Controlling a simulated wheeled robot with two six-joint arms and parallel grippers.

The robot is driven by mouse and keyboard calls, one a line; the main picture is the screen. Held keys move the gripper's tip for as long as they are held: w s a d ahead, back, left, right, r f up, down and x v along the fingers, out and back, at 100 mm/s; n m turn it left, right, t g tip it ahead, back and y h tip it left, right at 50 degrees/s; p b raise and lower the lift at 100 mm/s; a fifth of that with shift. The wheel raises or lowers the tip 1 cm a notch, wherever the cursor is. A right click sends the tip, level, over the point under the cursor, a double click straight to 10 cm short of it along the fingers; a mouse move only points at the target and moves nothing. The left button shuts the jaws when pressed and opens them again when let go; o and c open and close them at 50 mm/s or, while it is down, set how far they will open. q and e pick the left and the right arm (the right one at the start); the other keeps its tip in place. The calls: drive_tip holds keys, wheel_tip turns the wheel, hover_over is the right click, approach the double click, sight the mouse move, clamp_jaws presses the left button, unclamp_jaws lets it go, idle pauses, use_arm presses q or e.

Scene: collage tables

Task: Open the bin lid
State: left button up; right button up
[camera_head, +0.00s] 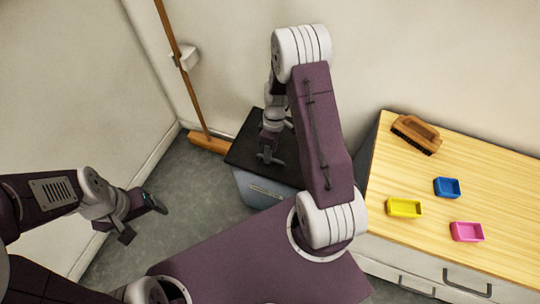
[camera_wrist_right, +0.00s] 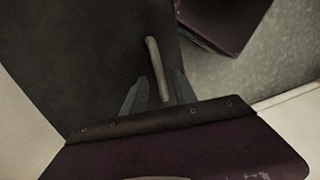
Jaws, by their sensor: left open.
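The grey-blue bin (camera_head: 262,192) stands on the floor against the back wall, with its black lid (camera_head: 246,152) lying flat and closed on top. My right gripper (camera_head: 268,157) reaches down over the lid. In the right wrist view, a pale bar handle (camera_wrist_right: 153,55) stands out against the dark lid (camera_wrist_right: 85,60). The fingers of the right gripper (camera_wrist_right: 159,84) lie on either side of the handle's near end, with narrow gaps visible, so it looks open. Contact with the handle cannot be told. My left gripper (camera_head: 142,221) is open and empty, left of the bin.
A broom (camera_head: 188,80) leans against the wall behind the bin.

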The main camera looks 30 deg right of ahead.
drive_tip(key=shift+f, duration=0.35)
drive_tip(key=shift+c, duration=0.3)
clamp_jaws()
idle(1.0)
